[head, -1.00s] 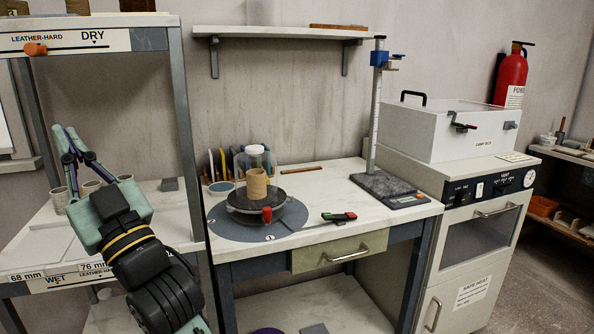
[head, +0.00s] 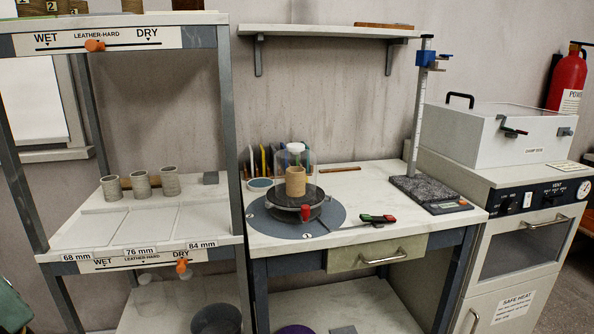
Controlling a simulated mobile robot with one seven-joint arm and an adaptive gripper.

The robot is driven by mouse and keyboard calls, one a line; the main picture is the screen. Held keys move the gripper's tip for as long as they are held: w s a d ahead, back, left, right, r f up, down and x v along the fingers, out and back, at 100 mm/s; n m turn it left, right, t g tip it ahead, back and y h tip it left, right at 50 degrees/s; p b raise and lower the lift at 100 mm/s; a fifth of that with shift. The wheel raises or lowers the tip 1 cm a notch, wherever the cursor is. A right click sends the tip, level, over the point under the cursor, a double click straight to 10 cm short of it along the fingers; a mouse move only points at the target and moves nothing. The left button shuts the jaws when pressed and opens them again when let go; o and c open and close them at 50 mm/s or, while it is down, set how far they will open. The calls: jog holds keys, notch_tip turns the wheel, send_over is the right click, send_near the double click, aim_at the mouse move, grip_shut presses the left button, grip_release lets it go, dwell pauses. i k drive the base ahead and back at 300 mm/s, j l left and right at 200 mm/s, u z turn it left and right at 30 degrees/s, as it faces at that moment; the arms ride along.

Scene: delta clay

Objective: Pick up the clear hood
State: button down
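The clear hood (head: 295,158) is a see-through cylinder with a white top, at the grey turntable (head: 290,212) on the worktable. A tan clay cylinder (head: 296,182) stands on the turntable, overlapping the hood in view; I cannot tell whether the hood is around it or behind it. My gripper's fingers are out of view. Only a teal piece of my arm shows at the bottom left edge, well to the left of the hood.
A shelf rack (head: 232,130) with several clay cups on its middle shelf stands left of the worktable. A height gauge (head: 418,110) stands at right, beside the white chamber box (head: 495,140). A wall shelf (head: 330,30) hangs above.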

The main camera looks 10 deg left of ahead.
aim_at(295, 166)
jog(key=i+l+z, duration=0.2)
jog(key=i, duration=0.3)
jog(key=i+l+z, duration=0.2)
jog(key=i, duration=0.35)
jog(key=l, duration=0.1)
